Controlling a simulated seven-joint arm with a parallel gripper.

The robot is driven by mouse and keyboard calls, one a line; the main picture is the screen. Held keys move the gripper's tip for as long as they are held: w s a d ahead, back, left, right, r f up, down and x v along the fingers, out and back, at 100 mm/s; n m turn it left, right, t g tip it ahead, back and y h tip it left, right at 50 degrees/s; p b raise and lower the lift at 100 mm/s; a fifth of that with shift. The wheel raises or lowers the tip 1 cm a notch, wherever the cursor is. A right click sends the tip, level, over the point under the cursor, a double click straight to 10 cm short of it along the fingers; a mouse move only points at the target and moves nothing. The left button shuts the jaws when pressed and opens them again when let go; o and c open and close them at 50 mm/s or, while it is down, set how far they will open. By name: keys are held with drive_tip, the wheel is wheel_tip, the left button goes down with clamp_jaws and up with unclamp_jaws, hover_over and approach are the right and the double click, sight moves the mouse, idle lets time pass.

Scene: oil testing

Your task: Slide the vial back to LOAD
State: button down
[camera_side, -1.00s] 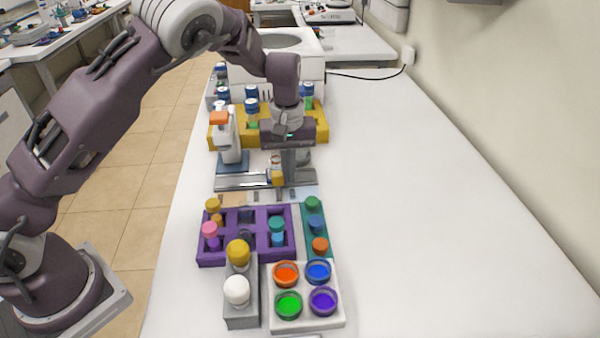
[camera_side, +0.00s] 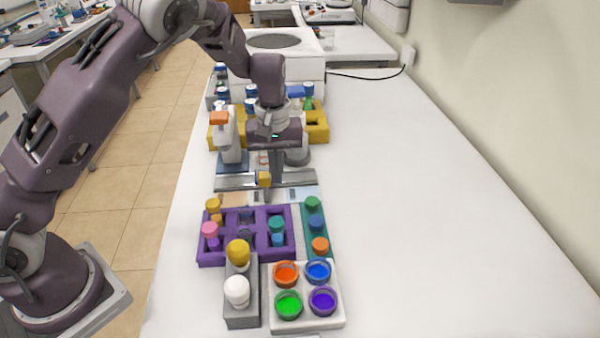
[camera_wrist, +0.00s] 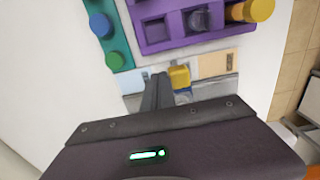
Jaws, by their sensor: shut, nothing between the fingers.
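The vial (camera_side: 264,180) shows as a yellow cap or block on the grey rail (camera_side: 232,182), upright, near the rail's middle. It also shows in the wrist view (camera_wrist: 180,77). My gripper (camera_side: 277,184) is shut and empty, its fingers down on the right side of the vial in the side view. In the wrist view the closed fingers (camera_wrist: 158,85) stand right beside the yellow cap, touching or nearly so. A tan plate (camera_wrist: 215,63) and a pale blue plate (camera_wrist: 131,82) lie at the rail's two ends; I cannot read any lettering. The vial's lower part is mostly hidden.
A white and orange dispenser-like device (camera_side: 228,140) stands behind the rail's left part. A purple rack (camera_side: 212,251) and a teal rack (camera_side: 323,222) with capped vials stand in front. A yellow rack (camera_side: 318,128) is behind. The table's right side is clear.

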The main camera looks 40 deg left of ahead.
wheel_tip(320, 180, up, 8)
drive_tip(key=shift+w+d+f, duration=0.2)
drive_tip(key=shift+f, duration=0.05)
idle(0.5)
drive_tip(key=shift+r, duration=0.1)
drive_tip(key=s+r+m+t+h, duration=0.2)
drive_tip(key=s+r+m, duration=0.2)
drive_tip(key=s+r, duration=0.95)
drive_tip(key=s+m+t+y, duration=0.2)
drive_tip(key=s+m, duration=0.3)
drive_tip(key=s, duration=1.1)
drive_tip(key=shift+s+f+t, duration=0.2)
drive_tip(key=shift+f+t, duration=0.1)
drive_tip(key=shift+t, duration=0.5)
